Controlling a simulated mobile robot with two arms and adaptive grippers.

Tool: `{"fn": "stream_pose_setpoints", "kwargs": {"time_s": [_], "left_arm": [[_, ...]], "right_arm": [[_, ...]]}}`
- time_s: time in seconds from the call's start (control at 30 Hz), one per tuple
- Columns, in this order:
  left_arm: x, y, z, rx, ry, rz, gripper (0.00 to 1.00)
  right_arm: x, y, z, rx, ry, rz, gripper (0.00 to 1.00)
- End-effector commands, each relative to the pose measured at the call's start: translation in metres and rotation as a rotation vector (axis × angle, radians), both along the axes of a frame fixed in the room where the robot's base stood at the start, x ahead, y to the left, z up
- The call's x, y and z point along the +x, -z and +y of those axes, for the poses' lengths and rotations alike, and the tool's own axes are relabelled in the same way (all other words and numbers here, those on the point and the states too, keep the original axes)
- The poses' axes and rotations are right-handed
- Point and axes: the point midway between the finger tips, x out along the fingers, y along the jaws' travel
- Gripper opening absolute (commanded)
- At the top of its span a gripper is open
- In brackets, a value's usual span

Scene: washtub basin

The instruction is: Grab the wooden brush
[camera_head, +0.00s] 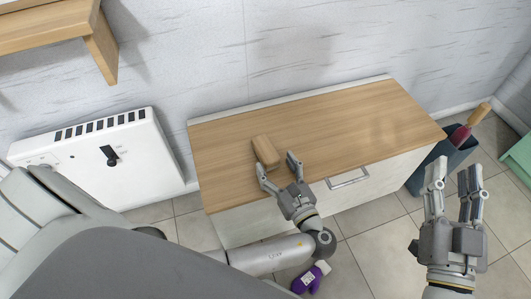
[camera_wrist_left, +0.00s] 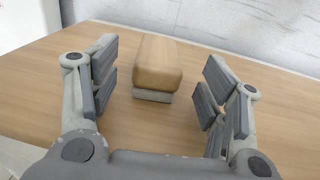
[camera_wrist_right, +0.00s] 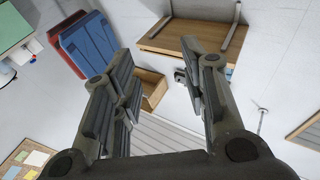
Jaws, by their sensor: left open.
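The wooden brush (camera_head: 266,151) is a small tan block lying on the wooden cabinet top (camera_head: 340,118), near its left end. In the left wrist view the brush (camera_wrist_left: 157,66) shows a wooden upper body over a pale grey lower layer. My left gripper (camera_head: 278,165) is open over the front of the cabinet top, just short of the brush. In the left wrist view the brush is ahead of the open fingers (camera_wrist_left: 158,88), nearer the left finger, with no contact seen. My right gripper (camera_head: 455,183) is open and empty, right of the cabinet; its spread fingers also show in the right wrist view (camera_wrist_right: 165,90).
A white panel heater (camera_head: 98,158) stands left of the cabinet. A dark bin (camera_head: 440,163) holding a wooden-handled tool (camera_head: 468,125) stands at its right. A purple bottle (camera_head: 311,277) is on the floor in front. The cabinet top's right half is clear.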

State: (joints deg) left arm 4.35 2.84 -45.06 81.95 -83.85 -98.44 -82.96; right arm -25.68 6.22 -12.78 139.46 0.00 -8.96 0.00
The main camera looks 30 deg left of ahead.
Motion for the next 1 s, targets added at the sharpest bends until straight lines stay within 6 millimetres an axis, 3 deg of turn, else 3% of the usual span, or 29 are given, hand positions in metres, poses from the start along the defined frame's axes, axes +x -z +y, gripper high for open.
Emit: {"fn": "stream_pose_setpoints", "kwargs": {"time_s": [0.2,0.53,0.9,1.0], "left_arm": [[0.010,0.001,0.015,0.001,0.000,0.001,0.70],[0.012,0.000,0.017,0.000,0.000,0.001,0.68],[0.011,0.000,0.017,0.000,0.000,0.001,0.21],[0.012,0.000,0.017,0.000,0.000,0.001,0.19]], "right_arm": [[-0.006,-0.021,0.002,0.032,-0.008,-0.119,0.40],[-0.008,-0.025,0.002,0.038,-0.009,-0.139,0.40],[-0.007,-0.025,0.002,0.038,-0.008,-0.139,0.40],[-0.007,-0.025,0.002,0.038,-0.008,-0.139,0.40]]}}
